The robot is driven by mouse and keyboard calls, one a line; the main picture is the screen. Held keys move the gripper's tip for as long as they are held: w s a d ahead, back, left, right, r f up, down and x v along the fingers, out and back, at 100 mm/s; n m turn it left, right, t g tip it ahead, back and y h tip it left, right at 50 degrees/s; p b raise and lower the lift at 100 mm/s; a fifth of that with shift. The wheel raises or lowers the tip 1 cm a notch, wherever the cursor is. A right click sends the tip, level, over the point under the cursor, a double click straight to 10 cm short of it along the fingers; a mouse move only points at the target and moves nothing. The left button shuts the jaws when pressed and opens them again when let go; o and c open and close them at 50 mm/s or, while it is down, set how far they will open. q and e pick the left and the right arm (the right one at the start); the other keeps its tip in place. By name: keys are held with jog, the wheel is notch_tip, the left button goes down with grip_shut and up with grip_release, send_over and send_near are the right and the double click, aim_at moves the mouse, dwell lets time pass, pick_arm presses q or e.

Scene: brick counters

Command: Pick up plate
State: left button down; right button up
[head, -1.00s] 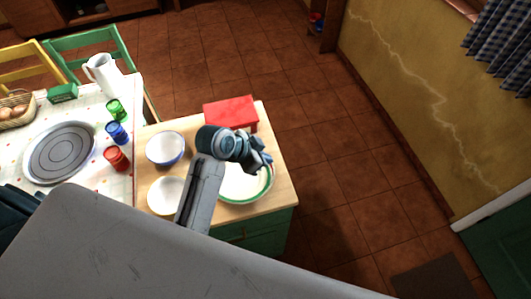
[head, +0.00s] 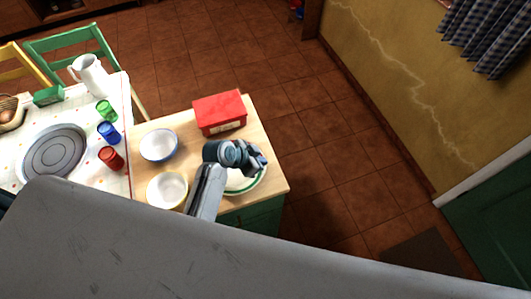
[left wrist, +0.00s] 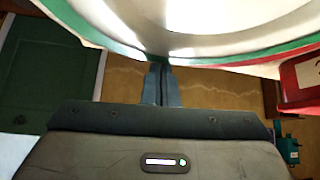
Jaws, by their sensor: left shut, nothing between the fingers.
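The white plate (head: 238,184) with a green rim lies near the right front of the small wooden counter, partly hidden by my left arm. My left gripper (head: 258,165) is over the plate's far right part in the head view. In the left wrist view the plate (left wrist: 205,22) fills the top, with its green rim just beyond the fingertips. The left gripper's fingers (left wrist: 161,72) are together and empty. Whether they touch the rim, I cannot tell. My right gripper is not in view.
A red box (head: 219,112) stands behind the plate. A blue-rimmed bowl (head: 158,145) and a yellowish bowl (head: 166,190) stand left of my arm. A table (head: 72,113) with coloured cups adjoins at the left. Open tiled floor lies to the right.

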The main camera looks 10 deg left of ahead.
pick_arm(q)
jog(key=shift+s+a, duration=0.1)
jog(key=shift+s+a+p, duration=0.55)
jog(key=shift+s+a, duration=0.25)
jog(key=shift+a, duration=0.1)
jog(key=shift+s+a, duration=0.2)
jog(key=shift+s, duration=0.05)
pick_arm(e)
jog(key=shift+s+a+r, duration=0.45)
pick_arm(q)
jog(key=shift+w+d, duration=0.1)
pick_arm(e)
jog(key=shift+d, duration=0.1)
